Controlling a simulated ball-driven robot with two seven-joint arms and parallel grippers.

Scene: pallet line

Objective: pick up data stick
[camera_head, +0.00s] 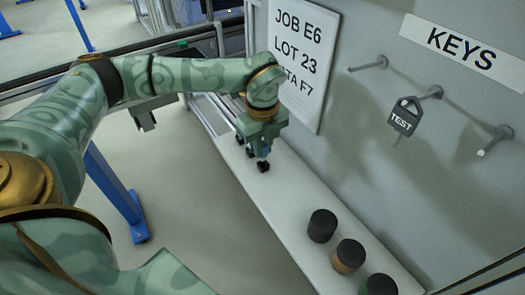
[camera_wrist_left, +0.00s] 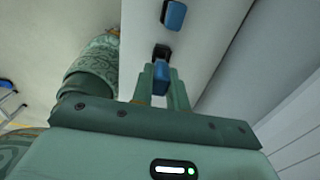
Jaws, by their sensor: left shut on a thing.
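My left gripper (camera_head: 263,153) points down over the pale shelf (camera_head: 290,212) below the job sign. It is shut on a small data stick (camera_head: 263,166) with a black end. In the left wrist view the held data stick (camera_wrist_left: 161,77) shows a blue body between the two fingers and a black end beyond them. I cannot tell whether it still touches the shelf. Another blue data stick (camera_wrist_left: 174,15) with a black end lies farther along the shelf. In the head view small dark ends (camera_head: 249,152) show beside the gripper, partly hidden. My right gripper is not in view.
Several black-topped jars, one of them brown (camera_head: 348,256), stand at the near end of the shelf. A tag marked TEST (camera_head: 404,117) hangs on a wall peg beneath the KEYS sign (camera_head: 462,47). The job sign (camera_head: 303,50) is close behind my gripper. The middle of the shelf is clear.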

